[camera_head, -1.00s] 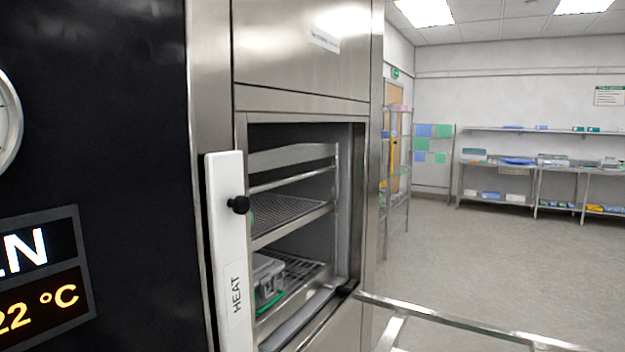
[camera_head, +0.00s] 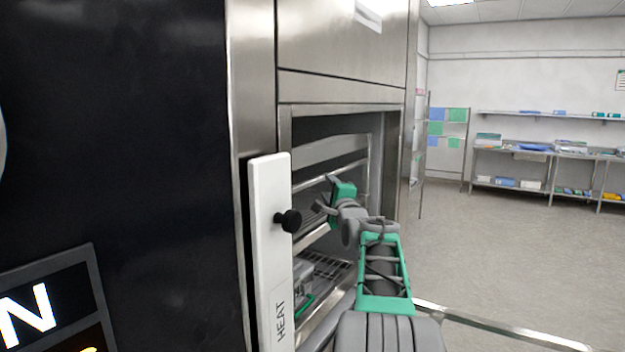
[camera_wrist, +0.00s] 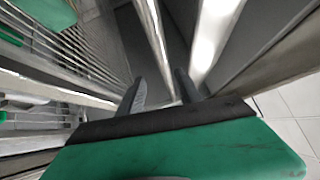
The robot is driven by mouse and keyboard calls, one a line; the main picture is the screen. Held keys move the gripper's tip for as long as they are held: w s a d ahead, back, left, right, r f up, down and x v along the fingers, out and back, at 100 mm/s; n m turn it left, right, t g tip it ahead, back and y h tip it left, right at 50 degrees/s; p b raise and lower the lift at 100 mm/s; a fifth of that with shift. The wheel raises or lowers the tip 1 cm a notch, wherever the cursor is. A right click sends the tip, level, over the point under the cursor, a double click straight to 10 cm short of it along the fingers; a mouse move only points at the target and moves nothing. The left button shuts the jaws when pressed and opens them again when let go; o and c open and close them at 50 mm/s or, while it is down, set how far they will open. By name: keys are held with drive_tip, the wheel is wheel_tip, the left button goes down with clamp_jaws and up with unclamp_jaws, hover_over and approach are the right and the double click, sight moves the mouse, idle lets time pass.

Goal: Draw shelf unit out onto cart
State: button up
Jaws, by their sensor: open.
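The metal shelf unit (camera_head: 343,146) stands inside the open washer chamber, with wire shelves and bright rails. A grey tray with a green part rests on its lower shelf (camera_head: 332,264). My gripper (camera_head: 322,196) is open at the chamber opening, in front of the shelf unit, and my arm hides part of it. In the wrist view my open gripper (camera_wrist: 160,92) points along a bright metal bar of the shelf unit (camera_wrist: 152,30), which runs down between the two fingers; I cannot tell if they touch it. The cart's metal rail (camera_head: 500,333) shows at lower right.
A white door handle panel marked HEAT (camera_head: 270,250) with a black knob (camera_head: 288,220) stands just left of the opening. The steel chamber frame (camera_head: 397,150) borders the right. Benches (camera_head: 560,150) line the far wall, with open floor before them.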

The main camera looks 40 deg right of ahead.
sight(323, 177)
drive_tip(key=p+x, duration=0.1)
drive_tip(key=x, duration=0.1)
drive_tip(key=p+x, duration=0.1)
drive_tip(key=x, duration=0.1)
drive_tip(key=r+p+x, duration=0.1)
drive_tip(key=x, duration=0.2)
drive_tip(key=shift+d, duration=0.1)
drive_tip(key=shift+w+d, duration=0.1)
drive_tip(key=shift+w, duration=0.1)
drive_tip(key=shift+f, duration=0.1)
clamp_jaws()
idle(1.0)
